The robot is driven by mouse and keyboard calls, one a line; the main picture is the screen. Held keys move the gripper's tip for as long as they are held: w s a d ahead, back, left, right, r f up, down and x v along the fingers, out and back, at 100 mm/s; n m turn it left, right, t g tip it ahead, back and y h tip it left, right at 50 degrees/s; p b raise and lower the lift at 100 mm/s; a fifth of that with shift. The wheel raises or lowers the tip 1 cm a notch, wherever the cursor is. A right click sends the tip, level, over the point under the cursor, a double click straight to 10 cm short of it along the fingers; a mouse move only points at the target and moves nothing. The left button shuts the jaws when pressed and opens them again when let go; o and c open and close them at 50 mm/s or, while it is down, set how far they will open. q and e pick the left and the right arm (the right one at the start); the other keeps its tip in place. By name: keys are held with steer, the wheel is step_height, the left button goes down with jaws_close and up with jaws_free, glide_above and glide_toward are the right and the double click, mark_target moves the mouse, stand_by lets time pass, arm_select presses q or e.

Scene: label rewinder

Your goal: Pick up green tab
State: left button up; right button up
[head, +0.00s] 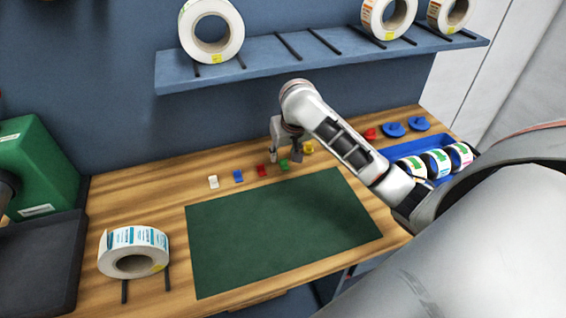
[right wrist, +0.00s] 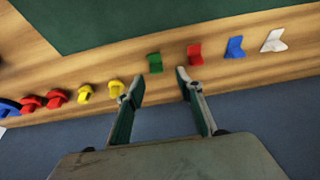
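The green tab (head: 284,165) stands on the wooden table behind the green mat, in a row of small coloured tabs. In the right wrist view the green tab (right wrist: 155,62) is ahead of the fingertips, roughly midway between them. My right gripper (head: 285,158) is above the row, close to the green tab. In the right wrist view the right gripper (right wrist: 160,80) is open with nothing between its fingers. The gap between the fingers and the tab is hard to judge. My left gripper is not in view.
The red tab (head: 262,170) and yellow tab (head: 308,147) flank the green one closely. Blue (head: 238,175) and white (head: 213,181) tabs lie farther left. A shelf (head: 290,62) with label rolls hangs above. The green mat (head: 280,235) is clear.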

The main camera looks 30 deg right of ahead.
mark_target(284, 160)
steer(key=x, duration=0.3)
steer(key=shift+d+f, duration=0.3)
steer(key=shift+f, duration=0.1)
steer(key=shift+w+f, duration=0.25)
steer(key=shift+f, duration=0.15)
steer(key=c, duration=0.8)
steer(key=shift+r, duration=0.1)
steer(key=w+d+r+v, duration=0.1)
steer(key=v, duration=0.6)
steer(key=s+a, duration=0.1)
steer(key=s, duration=0.5)
steer(key=s+a, duration=0.2)
steer(key=s, duration=0.4)
steer(key=s+a, duration=0.2)
steer(key=s, duration=0.4)
steer(key=shift+f, duration=0.35)
